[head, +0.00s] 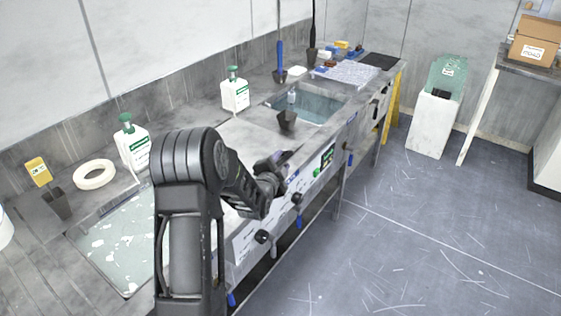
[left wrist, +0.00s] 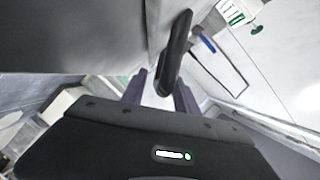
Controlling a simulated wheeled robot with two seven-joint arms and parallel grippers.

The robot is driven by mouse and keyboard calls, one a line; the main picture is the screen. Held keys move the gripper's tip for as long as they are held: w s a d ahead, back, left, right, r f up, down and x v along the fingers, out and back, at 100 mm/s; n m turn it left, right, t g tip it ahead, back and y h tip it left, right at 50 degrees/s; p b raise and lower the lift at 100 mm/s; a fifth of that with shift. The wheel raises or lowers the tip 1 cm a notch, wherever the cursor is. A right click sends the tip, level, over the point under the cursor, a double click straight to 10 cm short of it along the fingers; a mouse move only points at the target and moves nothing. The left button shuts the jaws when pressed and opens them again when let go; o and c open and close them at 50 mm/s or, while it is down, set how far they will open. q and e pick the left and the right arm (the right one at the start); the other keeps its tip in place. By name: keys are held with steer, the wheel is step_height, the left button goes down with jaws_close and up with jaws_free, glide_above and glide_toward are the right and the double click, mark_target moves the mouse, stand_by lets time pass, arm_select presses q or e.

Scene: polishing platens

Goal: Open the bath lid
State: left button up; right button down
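My left arm reaches over the bench in the head view, and my left gripper (head: 274,168) is at the bench's front edge. In the left wrist view its two fingers (left wrist: 160,97) are apart, with a dark bar-shaped handle (left wrist: 174,52) between and ahead of them. I cannot tell whether they touch it. A pale flat panel (head: 236,138) in the bench top, probably the bath lid, lies behind the gripper and looks flat. My arm hides part of it. My right gripper is not in view.
A water-filled basin (head: 318,108) lies beyond the gripper, with a dark cup (head: 287,121) at its near edge. White bottles (head: 235,95) with green caps stand at the back. A white-flecked basin (head: 110,250) is at the left. The floor (head: 430,230) at right is clear.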

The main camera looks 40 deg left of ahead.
arm_select(q)
steer(key=shift+c, duration=0.5)
jaws_close()
stand_by(0.9)
